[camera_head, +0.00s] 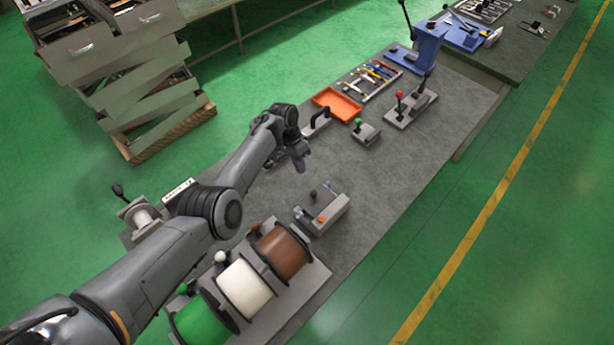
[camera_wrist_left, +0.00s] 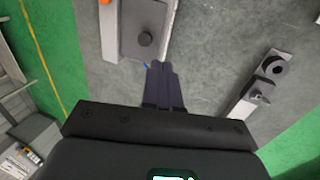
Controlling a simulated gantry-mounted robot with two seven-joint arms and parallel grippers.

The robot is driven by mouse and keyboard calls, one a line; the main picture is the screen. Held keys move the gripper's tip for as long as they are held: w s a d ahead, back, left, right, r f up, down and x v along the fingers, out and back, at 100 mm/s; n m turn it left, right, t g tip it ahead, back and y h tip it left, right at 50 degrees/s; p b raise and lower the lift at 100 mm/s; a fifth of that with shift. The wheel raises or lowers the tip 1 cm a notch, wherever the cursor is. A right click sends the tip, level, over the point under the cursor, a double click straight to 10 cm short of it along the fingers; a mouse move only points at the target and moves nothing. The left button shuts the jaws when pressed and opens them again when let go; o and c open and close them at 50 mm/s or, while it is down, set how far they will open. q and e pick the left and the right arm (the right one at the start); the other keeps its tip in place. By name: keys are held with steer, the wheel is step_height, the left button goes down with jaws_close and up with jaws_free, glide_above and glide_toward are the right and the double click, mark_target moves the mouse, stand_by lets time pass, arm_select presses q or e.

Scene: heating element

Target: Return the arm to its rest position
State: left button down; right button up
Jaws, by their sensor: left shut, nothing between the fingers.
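My left arm comes in from the left in the head view and reaches over the grey workbench (camera_head: 388,178). My left gripper (camera_head: 300,165) hangs above the bench, apart from the things on it. In the left wrist view its two fingers (camera_wrist_left: 161,66) are together with nothing between them. Below the fingertips in that view is a grey box fixture with a dark round knob (camera_wrist_left: 145,38). The same small fixture (camera_head: 323,214) stands on the bench in the head view. My right gripper is not in view.
Spools of green, white and brown (camera_head: 284,252) stand at the bench's near end. An orange tray (camera_head: 337,105), a tool tray (camera_head: 369,80), lever fixtures (camera_head: 411,108) and a blue press (camera_head: 428,45) stand farther along. A drawer cabinet (camera_head: 110,50) is at upper left.

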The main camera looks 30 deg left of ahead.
arm_select(q)
steer(key=s+a+f+n+y+p, duration=0.1)
steer(key=s+a+y+p, duration=0.1)
steer(key=s+a, duration=0.45)
steer(key=s+a+t+y+p, duration=0.2)
steer(key=s, duration=0.5)
steer(key=shift+n+t, duration=0.3)
steer(key=shift+t, duration=0.3)
steer(key=s+d+r+p, duration=0.1)
steer(key=s+d, duration=0.1)
steer(key=s, duration=0.2)
steer(key=s+d+r+p, duration=0.1)
steer(key=s+d+r, duration=0.1)
steer(key=s+d, duration=0.1)
steer(key=s+d+r+p, duration=0.1)
steer(key=s+d+r, duration=0.1)
steer(key=s, duration=0.4)
steer(key=shift+d, duration=0.5)
steer(key=s+d+r+t+h+p, duration=0.1)
steer(key=s+d+r, duration=0.5)
steer(key=s+r, duration=0.3)
steer(key=shift+s+d+p, duration=0.25)
steer(key=shift+s+p, duration=0.15)
steer(key=shift+s, duration=0.4)
steer(key=shift+r, duration=0.1)
